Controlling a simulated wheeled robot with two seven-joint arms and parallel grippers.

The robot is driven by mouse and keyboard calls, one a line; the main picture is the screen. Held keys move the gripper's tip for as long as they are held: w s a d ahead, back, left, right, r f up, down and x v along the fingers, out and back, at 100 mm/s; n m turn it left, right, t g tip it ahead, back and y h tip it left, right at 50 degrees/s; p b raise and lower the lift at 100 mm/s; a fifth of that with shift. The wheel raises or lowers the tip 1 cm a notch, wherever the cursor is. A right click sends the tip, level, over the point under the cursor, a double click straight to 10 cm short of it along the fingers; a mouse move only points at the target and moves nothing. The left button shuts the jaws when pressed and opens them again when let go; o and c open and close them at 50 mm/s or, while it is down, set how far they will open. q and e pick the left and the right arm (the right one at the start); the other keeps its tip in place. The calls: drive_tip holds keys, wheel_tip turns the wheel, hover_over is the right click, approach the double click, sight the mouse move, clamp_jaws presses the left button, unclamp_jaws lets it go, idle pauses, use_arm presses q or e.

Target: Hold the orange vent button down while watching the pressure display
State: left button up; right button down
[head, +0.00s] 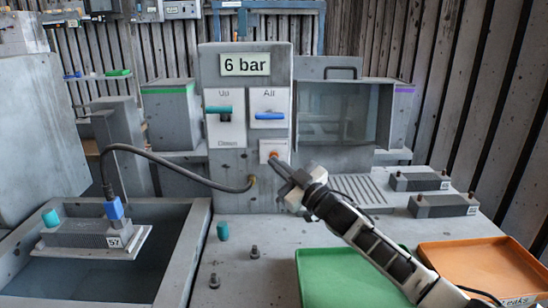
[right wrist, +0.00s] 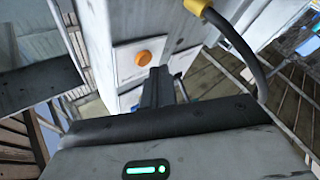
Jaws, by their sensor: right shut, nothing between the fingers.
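The orange vent button (head: 273,153) sits on a white plate low on the front of the grey column. It also shows uncovered in the right wrist view (right wrist: 143,58). The pressure display (head: 246,65) at the column's top reads "6 bar". My right gripper (head: 276,164) is shut and empty, its tips close in front of the button's plate. In the right wrist view the fingers (right wrist: 160,84) point towards the plate, with the button just up and left of the tips. I cannot tell whether they touch; the button does not look covered. My left gripper is not in view.
A teal lever (head: 219,110) and a blue lever (head: 270,116) sit above the button. Green (head: 340,280) and orange (head: 485,268) trays lie at front right.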

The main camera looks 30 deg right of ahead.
drive_tip(key=shift+w+d, duration=0.2)
drive_tip(key=shift+w, duration=0.1)
idle(0.4)
drive_tip(key=shift+w+d, duration=0.2)
drive_tip(key=shift+w, duration=0.1)
idle(1.0)
idle(0.9)
idle(0.9)
drive_tip(key=shift+s, duration=0.1)
drive_tip(key=shift+s+a+p, duration=0.4)
drive_tip(key=shift+s, duration=0.2)
